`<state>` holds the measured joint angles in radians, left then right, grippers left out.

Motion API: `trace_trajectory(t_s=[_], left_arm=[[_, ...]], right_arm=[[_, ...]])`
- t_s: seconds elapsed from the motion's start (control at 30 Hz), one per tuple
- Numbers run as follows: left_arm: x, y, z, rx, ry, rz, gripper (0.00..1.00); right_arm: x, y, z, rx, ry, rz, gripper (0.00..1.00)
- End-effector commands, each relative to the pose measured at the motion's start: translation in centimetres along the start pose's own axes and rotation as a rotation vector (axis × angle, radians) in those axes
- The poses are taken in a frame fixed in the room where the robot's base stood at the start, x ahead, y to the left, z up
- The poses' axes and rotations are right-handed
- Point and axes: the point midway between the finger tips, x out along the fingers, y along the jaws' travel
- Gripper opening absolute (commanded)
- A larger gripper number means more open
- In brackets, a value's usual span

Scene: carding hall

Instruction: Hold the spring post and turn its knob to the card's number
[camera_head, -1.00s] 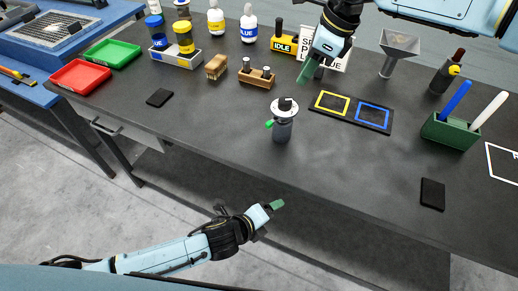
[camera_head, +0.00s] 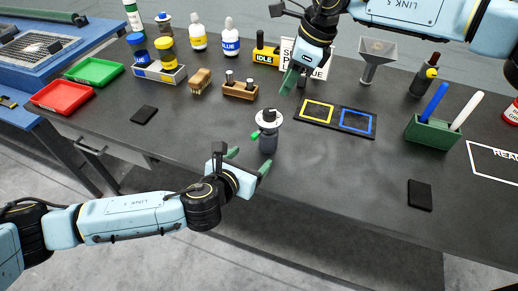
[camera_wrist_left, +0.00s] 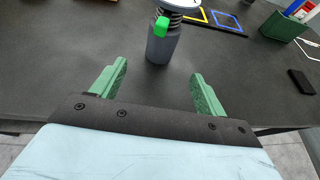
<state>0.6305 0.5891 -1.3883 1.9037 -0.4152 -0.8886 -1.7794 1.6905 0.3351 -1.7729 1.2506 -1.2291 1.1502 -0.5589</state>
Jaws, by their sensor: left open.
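The spring post (camera_head: 267,144) stands upright on the dark bench, with a grey body, a pale round dial and a dark knob (camera_head: 269,115) on top. A green tab sticks out at its left side. My left gripper (camera_head: 248,161) is open and empty at the bench's front edge, just short of the post. In the left wrist view the post's body (camera_wrist_left: 162,48) stands ahead, between and beyond the two green fingers; its top is cut off. My right gripper (camera_head: 295,80) hangs before a white card (camera_head: 319,60), hiding part of its text; I read no number.
A dark mat (camera_head: 335,118) with yellow and blue squares lies right of the post. A wooden block (camera_head: 240,91) with pegs and a brush (camera_head: 200,80) stand behind it. A green holder (camera_head: 432,133) and black pad (camera_head: 420,195) are at right. Red (camera_head: 61,108) and green trays (camera_head: 95,82) are at left.

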Motion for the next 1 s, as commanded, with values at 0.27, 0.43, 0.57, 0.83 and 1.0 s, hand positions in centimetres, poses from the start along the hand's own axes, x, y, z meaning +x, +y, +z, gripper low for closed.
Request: trace_trajectory(t_s=[0.27, 0.43, 0.57, 0.83, 1.0], left_arm=[[4.8, -0.1, 0.1, -0.001, -0.001, -0.001, 0.74], [7.5, -0.1, 0.1, -0.001, -0.001, -0.001, 0.74], [9.3, -0.1, 0.1, -0.002, 0.000, -0.001, 0.74], [11.6, -0.1, 0.0, -0.001, 0.000, -0.001, 0.74], [12.0, -0.1, 0.0, -0.002, 0.000, -0.003, 0.74]], right_arm=[[0.0, 0.0, 0.0, 0.000, 0.000, 0.000, 0.36], [0.0, 0.0, 0.0, 0.000, 0.000, 0.000, 0.36], [0.0, 0.0, 0.0, 0.000, 0.000, 0.000, 0.36], [0.0, 0.0, 0.0, 0.000, 0.000, 0.000, 0.36], [0.0, 0.0, 0.0, 0.000, 0.000, 0.000, 0.36]])
